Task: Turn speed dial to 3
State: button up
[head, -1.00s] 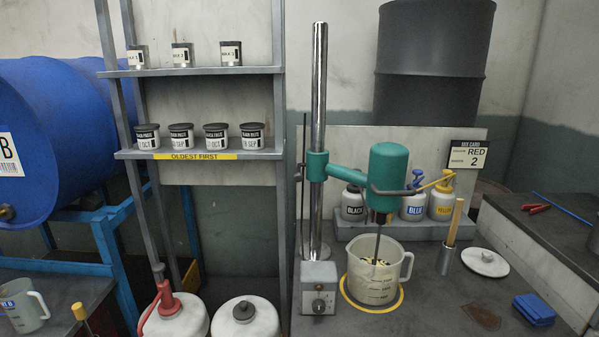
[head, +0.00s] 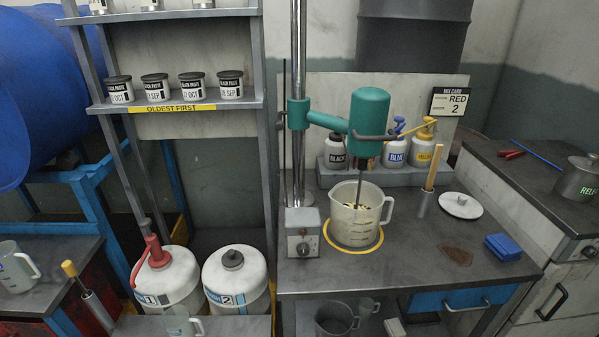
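The speed dial (head: 303,249) is a small dark round knob on the front of the grey control box (head: 291,222). The box stands at the foot of the chrome column (head: 298,120), at the left front of the bench. The dial's marks are too small to read, so I cannot tell its setting. The green mixer (head: 369,112) hangs from the column by an arm, and its shaft reaches down into a translucent jug (head: 344,220) on a yellow ring. My gripper is not in view.
Paint bottles (head: 395,151) stand behind the mixer. A white lid (head: 460,204), a blue block (head: 502,247) and a wooden-handled tool (head: 430,180) lie or stand to the right. Two white canisters (head: 235,275) stand left of the bench. The bench front by the dial looks clear.

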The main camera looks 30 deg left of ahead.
aim_at(302, 250)
jog(key=i+u, duration=0.1)
jog(key=u, duration=0.3)
jog(key=l+u, duration=0.1)
jog(key=u, duration=0.3)
jog(key=i+l+u, duration=0.1)
jog(key=u, duration=0.3)
jog(key=i+l+u, duration=0.1)
jog(key=u, duration=0.3)
